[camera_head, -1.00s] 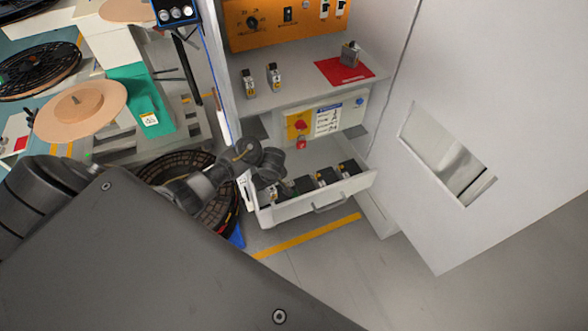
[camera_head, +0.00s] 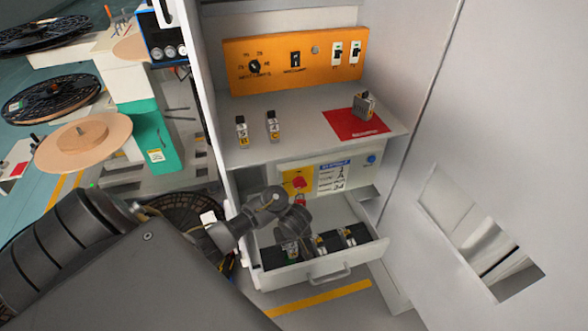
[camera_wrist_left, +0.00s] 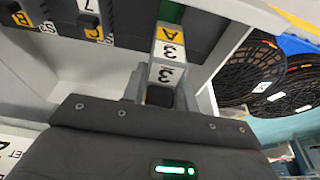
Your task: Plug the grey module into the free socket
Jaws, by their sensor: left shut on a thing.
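My left gripper (camera_head: 290,236) reaches down into the open drawer (camera_head: 318,269) at its left end. In the left wrist view, its jaws (camera_wrist_left: 160,92) are shut on a grey module (camera_wrist_left: 167,52) with a yellow A label and white labels reading 3. A dark slot with a green part (camera_wrist_left: 171,12) lies just beyond the module's far end. I cannot tell whether the module is seated in it. Other dark modules with yellow letter labels (camera_wrist_left: 90,22) stand beside it in the wrist view. My right gripper is not in view.
Two small labelled modules (camera_head: 272,126) stand on the shelf above. Another grey module (camera_head: 364,105) sits on a red mat (camera_head: 350,127). A yellow panel with a red knob (camera_head: 298,182) is just behind the gripper. A white cabinet door (camera_head: 440,150) stands at the right.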

